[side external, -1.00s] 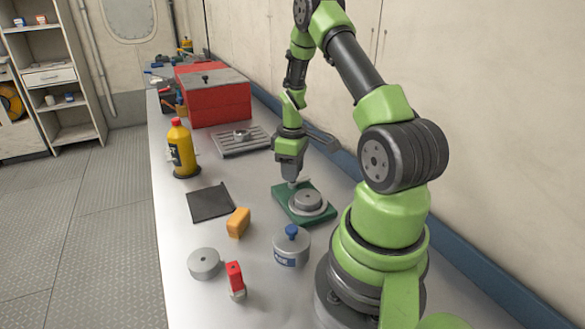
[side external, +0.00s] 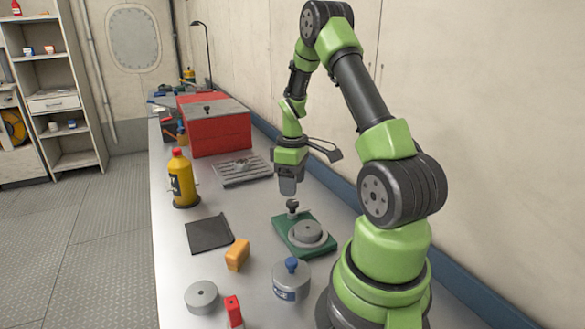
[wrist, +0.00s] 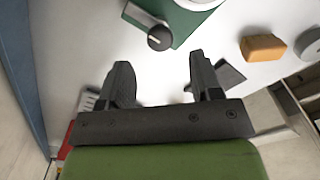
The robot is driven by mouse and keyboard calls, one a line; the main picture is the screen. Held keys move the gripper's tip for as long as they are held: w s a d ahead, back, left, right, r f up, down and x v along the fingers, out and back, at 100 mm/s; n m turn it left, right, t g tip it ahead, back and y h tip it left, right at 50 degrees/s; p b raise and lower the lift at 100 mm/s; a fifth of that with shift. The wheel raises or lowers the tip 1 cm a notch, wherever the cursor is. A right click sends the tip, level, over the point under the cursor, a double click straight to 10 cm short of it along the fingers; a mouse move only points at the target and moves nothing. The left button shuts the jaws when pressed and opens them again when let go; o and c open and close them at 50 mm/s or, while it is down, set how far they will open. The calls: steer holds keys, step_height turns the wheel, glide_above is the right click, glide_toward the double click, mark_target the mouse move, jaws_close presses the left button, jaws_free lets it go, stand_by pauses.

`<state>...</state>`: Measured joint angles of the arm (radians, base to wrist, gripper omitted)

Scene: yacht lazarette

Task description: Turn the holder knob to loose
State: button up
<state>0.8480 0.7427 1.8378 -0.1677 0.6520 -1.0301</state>
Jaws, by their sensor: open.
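The holder is a green base (side external: 295,243) with a round grey disc (side external: 307,231) on it. Its small dark knob (side external: 292,204) stands at the far-left end of the base. In the wrist view the knob (wrist: 159,38) shows a pale line on its top, but no loose or tight marking is readable. My gripper (side external: 288,190) is above the knob, pointing down, with a small gap between them. In the wrist view the fingers of my gripper (wrist: 158,78) are apart and empty, with the knob ahead of the gap.
A blue-knobbed grey canister (side external: 291,281), an orange block (side external: 237,255), a dark mat (side external: 209,234) and a grey disc (side external: 201,298) lie nearby. A yellow bottle (side external: 182,182), a grooved tray (side external: 243,171) and a red box (side external: 222,135) stand farther back. A wall is close on the right.

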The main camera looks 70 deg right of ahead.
mark_target(292, 202)
step_height(292, 202, up, 5)
steer(key=shift+f, duration=0.1)
stand_by(0.5)
